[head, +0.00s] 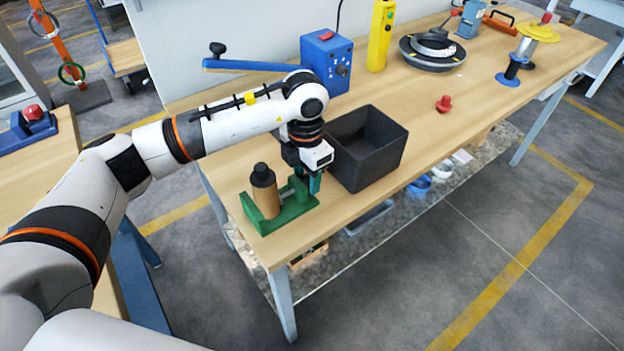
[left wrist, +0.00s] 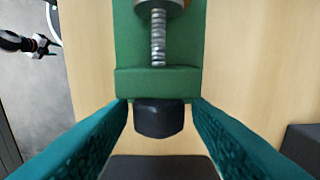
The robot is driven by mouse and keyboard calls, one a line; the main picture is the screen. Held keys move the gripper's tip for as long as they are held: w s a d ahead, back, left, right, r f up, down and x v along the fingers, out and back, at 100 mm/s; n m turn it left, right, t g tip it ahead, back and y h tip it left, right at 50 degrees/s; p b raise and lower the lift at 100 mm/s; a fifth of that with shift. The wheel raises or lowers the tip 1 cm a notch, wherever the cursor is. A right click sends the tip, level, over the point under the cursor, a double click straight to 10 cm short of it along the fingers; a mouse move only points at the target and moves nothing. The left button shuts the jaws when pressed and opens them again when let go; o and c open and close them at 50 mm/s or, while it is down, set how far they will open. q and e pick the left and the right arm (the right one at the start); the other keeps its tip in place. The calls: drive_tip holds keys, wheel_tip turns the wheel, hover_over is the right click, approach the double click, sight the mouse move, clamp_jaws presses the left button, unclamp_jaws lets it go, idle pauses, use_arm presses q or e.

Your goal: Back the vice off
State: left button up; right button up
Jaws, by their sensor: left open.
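The green vice (head: 282,219) stands at the near left corner of the wooden bench. A tan cylinder with a black top (head: 265,190) stands upright at it. In the left wrist view the vice (left wrist: 158,82) shows its threaded screw (left wrist: 158,40) and a black knob (left wrist: 159,119) at its end. My left gripper (head: 312,185) points down at the knob end of the vice. Its teal fingers (left wrist: 160,135) are open, one on each side of the knob, with no clear contact. What may be my right gripper (left wrist: 42,46) shows small in the left wrist view; its fingers are unclear.
A dark open bin (head: 375,160) stands close to the right of my left gripper. A blue box with a red button (head: 326,62) and a yellow control box (head: 381,35) stand behind. A red knob (head: 444,104) lies farther right, with clear bench around it.

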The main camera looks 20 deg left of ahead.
use_arm(q)
drive_tip(key=shift+d, duration=0.1)
drive_tip(key=shift+w+a+f+g+h+b, duration=0.1)
drive_tip(key=shift+w+a+g+h+b, duration=0.1)
drive_tip(key=shift+g+h, duration=0.35)
drive_tip(key=shift+w+a+f+g+h+b, duration=0.15)
drive_tip(key=shift+g+h, duration=0.2)
drive_tip(key=shift+h, duration=0.3)
drive_tip(key=shift+r+h, duration=0.15)
drive_tip(key=shift+h, duration=0.15)
